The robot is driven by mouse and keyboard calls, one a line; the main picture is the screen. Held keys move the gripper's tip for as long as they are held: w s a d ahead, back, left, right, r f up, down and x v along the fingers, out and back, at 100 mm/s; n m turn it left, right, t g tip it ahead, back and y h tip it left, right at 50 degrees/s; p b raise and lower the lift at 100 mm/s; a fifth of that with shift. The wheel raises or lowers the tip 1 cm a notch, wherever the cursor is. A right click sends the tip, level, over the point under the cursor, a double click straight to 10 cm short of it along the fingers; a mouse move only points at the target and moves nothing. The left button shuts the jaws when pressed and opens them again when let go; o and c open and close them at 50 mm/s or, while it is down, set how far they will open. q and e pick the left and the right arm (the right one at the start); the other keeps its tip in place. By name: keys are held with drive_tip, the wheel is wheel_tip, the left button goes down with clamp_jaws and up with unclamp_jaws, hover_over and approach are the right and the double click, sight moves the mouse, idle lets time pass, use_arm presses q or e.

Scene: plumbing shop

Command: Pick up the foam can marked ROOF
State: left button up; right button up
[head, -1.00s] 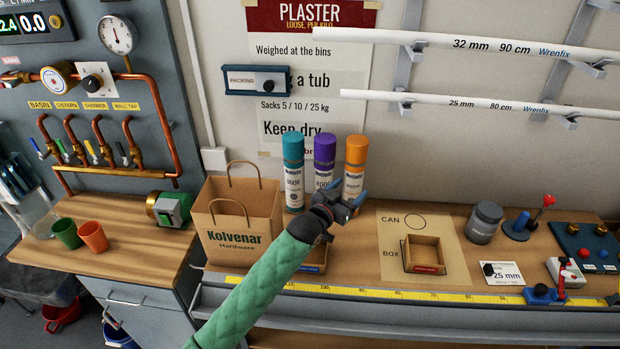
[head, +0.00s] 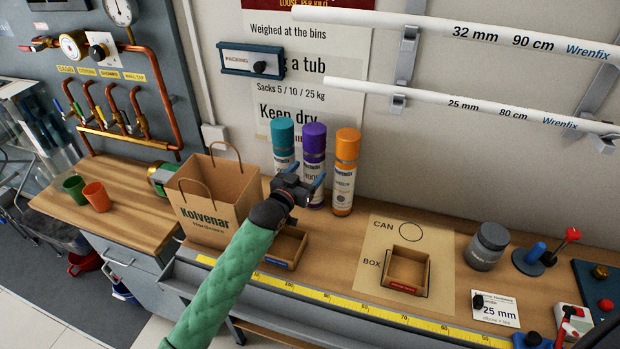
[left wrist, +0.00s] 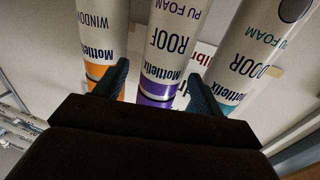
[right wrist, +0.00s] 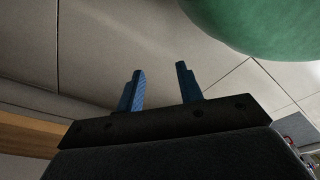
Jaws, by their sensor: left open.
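The ROOF foam can (head: 312,165) has a purple cap and white label. It stands upright on the bench between the teal-capped DOOR can (head: 284,148) and the orange-capped WINDOW can (head: 344,178). My left gripper (head: 304,178) is open in front of the cans and partly covers the ROOF and DOOR cans. In the left wrist view, the ROOF can (left wrist: 168,45) shows between the two spread fingertips (left wrist: 160,88), with WINDOW and DOOR on either side. Contact cannot be told. My right gripper (right wrist: 161,83) is open and empty in the right wrist view.
A Kolvenar paper bag (head: 212,205) stands left of the cans. A small open box (head: 290,245) lies below my left gripper. A mat (head: 440,250) marked CAN and BOX holds another box (head: 408,269). A grey jar (head: 488,247) stands further right.

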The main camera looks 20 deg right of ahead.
use_arm(q)
drive_tip(key=shift+a+f, duration=0.1)
drive_tip(key=shift+a, duration=0.05)
drive_tip(key=shift+w, duration=0.2)
drive_tip(key=shift+p+x, duration=0.6)
drive_tip(key=shift+x, duration=0.6)
drive_tip(key=p+x, duration=0.3)
drive_tip(key=x, duration=0.1)
drive_tip(key=shift+w+p, duration=0.2)
drive_tip(key=shift+p, duration=0.1)
drive_tip(key=shift+w+d+f, duration=0.2)
drive_tip(key=shift+w+d, duration=0.15)
use_arm(e)
drive_tip(key=s+d+f+g, duration=0.1)
drive_tip(key=s+d, duration=0.2)
drive_tip(key=s, duration=0.9)
drive_tip(key=shift+f, duration=0.25)
use_arm(q)
clamp_jaws()
use_arm(e)
drive_tip(key=shift+a, duration=0.1)
